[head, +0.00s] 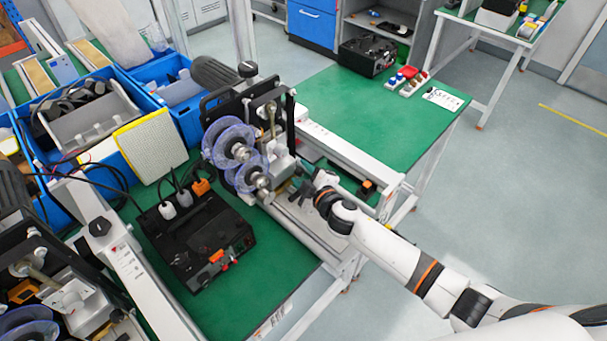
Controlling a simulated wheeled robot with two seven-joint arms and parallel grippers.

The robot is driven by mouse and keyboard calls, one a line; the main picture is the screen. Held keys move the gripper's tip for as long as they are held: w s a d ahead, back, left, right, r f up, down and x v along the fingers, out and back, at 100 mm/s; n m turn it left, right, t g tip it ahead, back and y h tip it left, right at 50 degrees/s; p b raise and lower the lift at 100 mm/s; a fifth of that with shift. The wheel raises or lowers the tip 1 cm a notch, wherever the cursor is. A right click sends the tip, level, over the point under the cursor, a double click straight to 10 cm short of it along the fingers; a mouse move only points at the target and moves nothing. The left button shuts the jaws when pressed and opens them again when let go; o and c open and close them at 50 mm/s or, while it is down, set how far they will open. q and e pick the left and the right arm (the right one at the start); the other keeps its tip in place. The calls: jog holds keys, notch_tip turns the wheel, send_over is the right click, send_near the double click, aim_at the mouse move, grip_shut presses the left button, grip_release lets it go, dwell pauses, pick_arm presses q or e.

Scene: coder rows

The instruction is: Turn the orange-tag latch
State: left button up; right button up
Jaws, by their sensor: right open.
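A coder machine with two clear purple reels (229,143) stands at the middle of the green bench. Small orange parts show near it: one beside its upper metal parts (279,132) and one on a black block (368,184) at the rail to the right. I cannot tell which of them is the tag of the latch. My right gripper (298,189) is low beside the machine's right side, next to the lower reel. It is open, and its fingertips are small and dark against the machine, so contact cannot be told. My left gripper is not in view.
A black control box (196,240) with cables and an orange plug stands left of the machine. Blue bins (75,150) crowd the upper left. A second coder stands at lower left. The green bench top (350,105) behind the rail is mostly clear.

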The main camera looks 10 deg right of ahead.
grip_shut()
jog(key=m+p, duration=0.1)
jog(key=p, duration=0.1)
jog(key=m+g+p, duration=0.1)
jog(key=p, duration=0.2)
jog(key=shift+d+r+m+y, duration=0.1)
jog(key=shift+r+m+y, duration=0.2)
jog(key=shift+r+y, duration=0.1)
jog(key=shift+f+m+y, duration=0.15)
jog(key=shift+m+y, duration=0.15)
jog(key=shift+f+g, duration=0.2)
jog(key=shift+g, duration=0.1)
dwell(0.4)
grip_release()
